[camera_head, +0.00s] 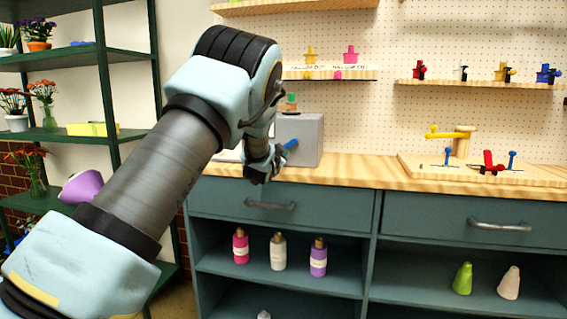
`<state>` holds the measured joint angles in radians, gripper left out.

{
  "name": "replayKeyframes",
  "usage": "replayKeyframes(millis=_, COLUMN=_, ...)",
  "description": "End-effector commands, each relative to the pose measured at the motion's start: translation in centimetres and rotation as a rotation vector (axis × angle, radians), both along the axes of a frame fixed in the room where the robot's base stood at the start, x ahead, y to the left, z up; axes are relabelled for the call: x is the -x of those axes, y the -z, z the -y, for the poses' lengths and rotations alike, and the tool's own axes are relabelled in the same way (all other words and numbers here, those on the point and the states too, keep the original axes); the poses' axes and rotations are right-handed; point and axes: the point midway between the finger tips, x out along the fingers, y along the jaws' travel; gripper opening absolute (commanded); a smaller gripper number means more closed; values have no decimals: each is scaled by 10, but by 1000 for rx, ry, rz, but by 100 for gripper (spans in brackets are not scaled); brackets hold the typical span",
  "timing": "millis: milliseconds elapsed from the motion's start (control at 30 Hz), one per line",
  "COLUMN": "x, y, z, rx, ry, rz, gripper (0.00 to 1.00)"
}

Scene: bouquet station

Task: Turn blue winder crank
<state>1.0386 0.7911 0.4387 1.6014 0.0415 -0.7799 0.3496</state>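A grey box-shaped winder (306,139) stands on the wooden counter, partly hidden behind my arm. A small blue part (291,145), which looks like its crank, shows at the front of the box. My gripper (272,165) is just left of and below the blue part, in front of the box. The fingers are dark and small, and the hand partly covers them. I cannot tell whether they are open or shut, or whether they touch the crank.
A wooden board (420,172) with a yellow arm, a red part and blue pegs lies on the counter to the right. Wall shelves (480,84) hold small coloured items. Bottles stand in the cabinet below. A green plant rack (112,100) is at left.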

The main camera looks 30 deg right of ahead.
Motion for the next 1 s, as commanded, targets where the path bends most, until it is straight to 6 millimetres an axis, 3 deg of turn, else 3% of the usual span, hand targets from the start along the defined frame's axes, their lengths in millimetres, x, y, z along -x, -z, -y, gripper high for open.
replayKeyframes(millis=1000, x=-3, y=-41, z=-3, rx=-636, ry=-1, rz=607, gripper=0)
